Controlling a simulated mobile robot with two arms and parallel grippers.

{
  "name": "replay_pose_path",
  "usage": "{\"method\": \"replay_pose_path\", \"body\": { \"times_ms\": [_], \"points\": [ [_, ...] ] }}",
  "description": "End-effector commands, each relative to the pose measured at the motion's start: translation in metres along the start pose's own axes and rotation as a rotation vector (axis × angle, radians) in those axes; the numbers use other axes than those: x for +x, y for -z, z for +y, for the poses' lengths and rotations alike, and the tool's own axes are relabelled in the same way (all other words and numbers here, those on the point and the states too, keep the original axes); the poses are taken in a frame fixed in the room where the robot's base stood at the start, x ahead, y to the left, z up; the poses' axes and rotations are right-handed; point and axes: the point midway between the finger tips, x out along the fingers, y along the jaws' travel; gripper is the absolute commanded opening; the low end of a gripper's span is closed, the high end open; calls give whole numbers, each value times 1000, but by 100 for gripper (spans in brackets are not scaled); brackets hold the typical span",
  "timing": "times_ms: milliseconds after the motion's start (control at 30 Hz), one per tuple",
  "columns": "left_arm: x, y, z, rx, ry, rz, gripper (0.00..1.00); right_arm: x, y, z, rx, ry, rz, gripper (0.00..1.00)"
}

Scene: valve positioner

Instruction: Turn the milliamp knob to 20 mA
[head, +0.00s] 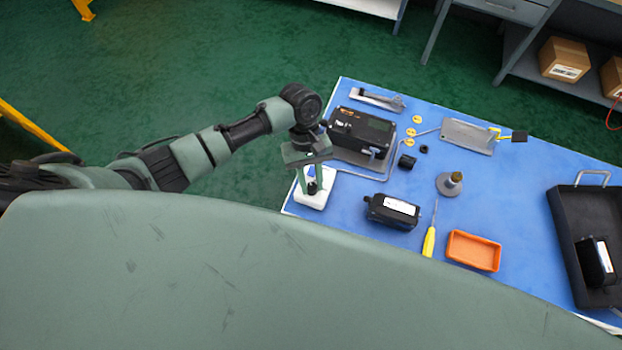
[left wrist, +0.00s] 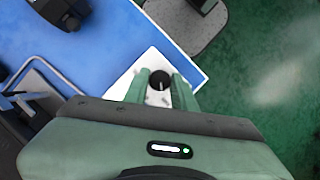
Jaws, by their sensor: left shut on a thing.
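The milliamp source is a small white box (head: 309,203) at the left corner of the blue table. It also shows in the left wrist view (left wrist: 150,58). Its black round knob (left wrist: 160,78) faces up. My left gripper (head: 311,185) points down over the box, with its green fingers on either side of the knob, shut on it. The fingers cover part of the box face. The scale marks and the knob's setting are too small to read. My right gripper is out of view.
On the blue table (head: 545,200) a black positioner (head: 362,130) stands close beside my left wrist. A black labelled box (head: 393,211), a yellow screwdriver (head: 429,242), an orange tray (head: 473,251) and a black tray (head: 568,228) lie to the right.

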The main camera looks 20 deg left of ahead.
Motion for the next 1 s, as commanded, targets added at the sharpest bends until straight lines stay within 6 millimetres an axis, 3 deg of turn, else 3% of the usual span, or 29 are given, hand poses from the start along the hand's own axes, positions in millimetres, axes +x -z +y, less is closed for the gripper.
{"method": "replay_pose_path", "body": {
  "times_ms": [300, 1000],
  "points": [
    [-3, -2, 3, 264, 110, -1, 0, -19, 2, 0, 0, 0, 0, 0],
    [-1, -3, 6, 880, 364, 0, 0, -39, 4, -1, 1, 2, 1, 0]
  ]
}}
